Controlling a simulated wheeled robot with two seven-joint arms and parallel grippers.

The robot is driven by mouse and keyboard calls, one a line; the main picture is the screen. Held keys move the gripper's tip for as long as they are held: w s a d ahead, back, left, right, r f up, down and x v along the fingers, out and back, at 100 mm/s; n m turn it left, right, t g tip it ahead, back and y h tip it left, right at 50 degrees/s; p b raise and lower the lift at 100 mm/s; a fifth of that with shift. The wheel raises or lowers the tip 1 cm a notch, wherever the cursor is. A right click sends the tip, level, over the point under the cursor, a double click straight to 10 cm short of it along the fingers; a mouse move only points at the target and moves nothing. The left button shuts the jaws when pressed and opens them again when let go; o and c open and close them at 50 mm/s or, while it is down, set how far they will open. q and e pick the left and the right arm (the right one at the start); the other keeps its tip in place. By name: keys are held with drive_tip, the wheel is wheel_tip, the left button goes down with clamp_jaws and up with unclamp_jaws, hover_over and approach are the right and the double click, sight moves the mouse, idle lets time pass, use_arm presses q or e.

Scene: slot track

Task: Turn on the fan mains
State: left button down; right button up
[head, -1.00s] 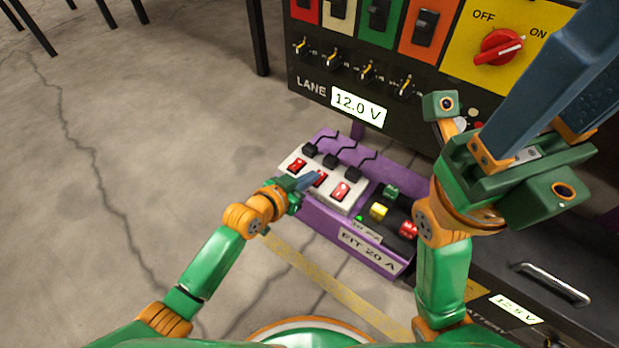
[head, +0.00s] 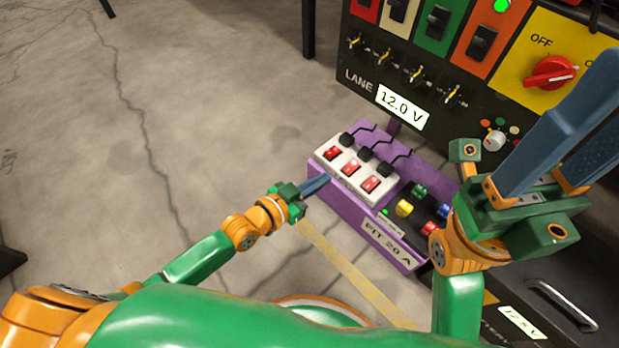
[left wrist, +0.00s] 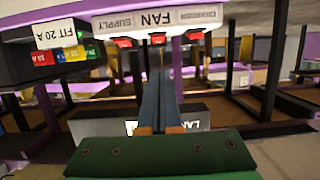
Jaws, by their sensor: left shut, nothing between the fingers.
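A white switch strip (head: 345,178) with three red rocker switches lies on the purple tray. The left rocker (head: 333,153) is darker red; the middle rocker (head: 350,168) and right rocker (head: 370,184) look brighter. My right gripper (head: 594,125) is open, raised before the panel at right.
A purple tray (head: 345,213) labelled FIT 20 A also holds coloured blocks (head: 404,208) right of the strip. Behind stands a black panel (head: 350,50) with switches, a 12.0 V display (head: 402,107) and a red ON/OFF knob (head: 550,73).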

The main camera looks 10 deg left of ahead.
use_arm(q)
drive_tip(key=shift+s+a+p, duration=0.15)
drive_tip(key=shift+s+a, duration=0.35)
drive_tip(key=shift+s, duration=0.2)
drive_tip(key=shift+s+a+p, duration=0.15)
drive_tip(key=shift+s+a, duration=0.35)
drive_tip(key=shift+s, duration=0.15)
